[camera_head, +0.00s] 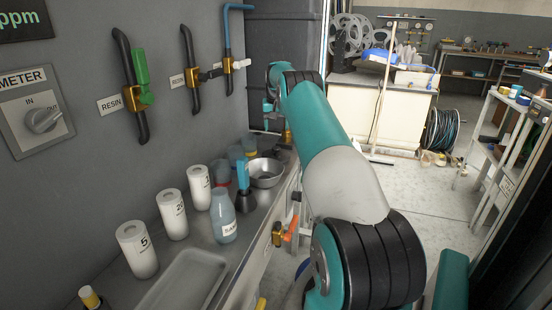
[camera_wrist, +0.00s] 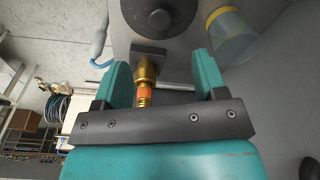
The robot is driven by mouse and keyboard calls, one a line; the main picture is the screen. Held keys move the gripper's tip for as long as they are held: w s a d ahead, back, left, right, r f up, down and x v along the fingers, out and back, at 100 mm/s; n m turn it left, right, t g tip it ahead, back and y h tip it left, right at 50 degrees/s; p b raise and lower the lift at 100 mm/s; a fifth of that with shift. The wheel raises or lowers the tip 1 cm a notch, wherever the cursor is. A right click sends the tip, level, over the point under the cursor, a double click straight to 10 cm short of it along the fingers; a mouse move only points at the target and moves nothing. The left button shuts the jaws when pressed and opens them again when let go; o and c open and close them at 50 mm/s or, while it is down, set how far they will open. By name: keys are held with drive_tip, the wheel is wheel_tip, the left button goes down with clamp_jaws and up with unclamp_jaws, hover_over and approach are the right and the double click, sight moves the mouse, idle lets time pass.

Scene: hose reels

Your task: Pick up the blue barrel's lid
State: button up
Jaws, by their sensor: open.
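No barrel lid can be clearly made out in either view. A small blue curved edge (camera_head: 302,268) shows low beside the counter in the head view, mostly hidden by my arm; I cannot tell if it is the blue barrel. My gripper (camera_wrist: 162,64) is open in the wrist view, its two teal fingers apart. A brass fitting with an orange band (camera_wrist: 146,82) shows between the fingers; I cannot tell whether they touch it. In the head view my arm reaches away along the counter, and its far end is partly hidden.
The steel counter (camera_head: 205,262) holds white numbered containers (camera_head: 172,214), a blue-grey sample bottle (camera_head: 222,217) and a metal bowl (camera_head: 265,172). An orange-handled valve (camera_head: 290,230) juts from its front. Pipes line the wall. A shelf (camera_head: 505,150) stands right; open floor (camera_head: 415,190) lies between.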

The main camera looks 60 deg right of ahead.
hover_over(276, 148)
wheel_tip(276, 148, down, 5)
drive_tip(key=shift+d+r, duration=0.1)
drive_tip(key=shift+r, duration=0.05)
wheel_tip(276, 148, down, 5)
drive_tip(key=shift+f+p, duration=0.2)
drive_tip(key=shift+p, duration=0.1)
drive_tip(key=c, duration=1)
